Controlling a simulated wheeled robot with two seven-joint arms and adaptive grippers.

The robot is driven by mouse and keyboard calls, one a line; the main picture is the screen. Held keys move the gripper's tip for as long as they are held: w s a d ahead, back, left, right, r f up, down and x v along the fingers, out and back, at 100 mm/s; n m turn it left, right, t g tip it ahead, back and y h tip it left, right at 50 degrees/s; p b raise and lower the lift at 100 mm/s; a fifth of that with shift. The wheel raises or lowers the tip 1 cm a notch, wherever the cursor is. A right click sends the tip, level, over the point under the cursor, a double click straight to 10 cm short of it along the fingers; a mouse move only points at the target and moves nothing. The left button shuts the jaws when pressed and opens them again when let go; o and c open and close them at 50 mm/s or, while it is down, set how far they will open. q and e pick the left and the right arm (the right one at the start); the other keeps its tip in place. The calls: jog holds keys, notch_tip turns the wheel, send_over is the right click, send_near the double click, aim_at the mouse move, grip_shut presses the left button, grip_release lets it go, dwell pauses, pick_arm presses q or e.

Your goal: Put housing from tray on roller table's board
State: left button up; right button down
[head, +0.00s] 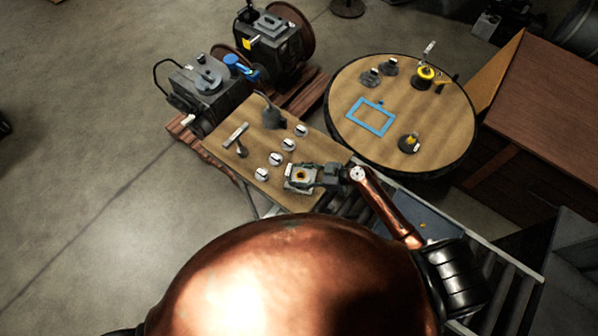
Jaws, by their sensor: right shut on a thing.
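The housing (300,176) is a small grey block with a round brassy centre. It is at the front right corner of the roller table's wooden board (256,184). My right gripper (317,176) comes from the right and is shut on the housing. I cannot tell whether the housing rests on the board or is held just above it. A dark blue-grey surface, possibly the tray (424,214), lies on the rollers to the right, partly hidden by my right arm. My left gripper is not in view.
The board carries several white-topped round parts (276,159), a T-shaped tool (237,134) and a dark part (272,117). A round table (451,123) with a blue frame (370,117) stands behind right. Engines (208,80) sit on pallets behind. Bare rollers (350,205) lie right of the board.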

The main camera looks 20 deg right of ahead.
jog(key=shift+w+f, duration=0.15)
jog(key=shift+f, duration=0.1)
jog(key=shift+f, duration=0.15)
jog(key=c, duration=1)
grip_release()
jog(key=shift+f, duration=0.1)
jog(key=shift+o, duration=0.2)
jog(key=b+v, duration=0.2)
jog(key=v, duration=0.9)
jog(key=shift+b, duration=0.4)
jog(key=shift+s+d+r, duration=0.25)
jog(key=shift+s+d, duration=0.15)
jog(key=shift+s, duration=0.1)
